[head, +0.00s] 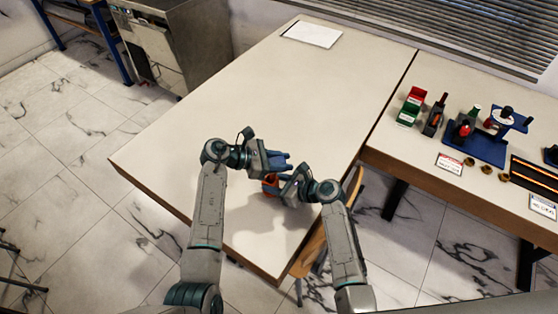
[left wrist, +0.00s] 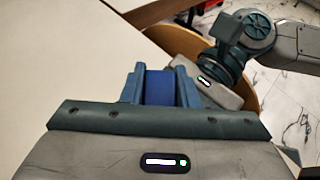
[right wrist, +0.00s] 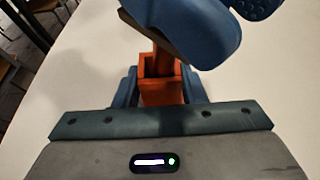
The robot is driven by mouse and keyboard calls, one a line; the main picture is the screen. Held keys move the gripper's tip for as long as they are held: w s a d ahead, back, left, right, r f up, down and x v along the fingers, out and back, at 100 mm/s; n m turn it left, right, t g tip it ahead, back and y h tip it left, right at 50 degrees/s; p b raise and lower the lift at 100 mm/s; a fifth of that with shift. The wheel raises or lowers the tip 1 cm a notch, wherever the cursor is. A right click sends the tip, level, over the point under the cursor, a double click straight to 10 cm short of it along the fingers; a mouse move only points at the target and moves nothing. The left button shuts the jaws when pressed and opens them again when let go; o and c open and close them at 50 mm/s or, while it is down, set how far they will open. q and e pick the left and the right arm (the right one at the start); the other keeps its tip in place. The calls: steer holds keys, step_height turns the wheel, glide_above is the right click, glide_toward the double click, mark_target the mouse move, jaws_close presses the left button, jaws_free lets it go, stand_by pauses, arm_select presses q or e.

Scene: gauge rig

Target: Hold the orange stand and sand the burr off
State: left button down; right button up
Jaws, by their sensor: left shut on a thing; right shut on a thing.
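The orange stand (head: 270,186) is upright near the front of the table. In the right wrist view, its square orange body (right wrist: 160,88) sits between the fingers of my right gripper (right wrist: 157,85), which is shut on it. A narrower orange post rises from it. My left gripper (head: 283,161) is shut on a dark blue block (left wrist: 160,88), seen between its fingers in the left wrist view. In the right wrist view, large blue parts with a dark lower edge hang right over the stand's post. I cannot tell whether they touch it. The burr is too hidden to make out.
The pale table (head: 240,100) is mostly clear, with a white sheet (head: 312,34) at its far end. A second bench on the right holds red and green bins (head: 410,105), a blue fixture (head: 478,145) and small parts. A wooden stool (head: 318,240) stands by the table edge.

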arm_select(q)
steer(key=shift+s+a+f, duration=0.1)
steer(key=shift+s+f, duration=0.05)
steer(key=shift+f, duration=0.1)
steer(key=shift+s+a, duration=0.2)
steer(key=shift+a, duration=1.35)
steer(key=shift+d, duration=0.1)
steer(key=shift+w+d, duration=0.1)
steer(key=shift+d, duration=0.6)
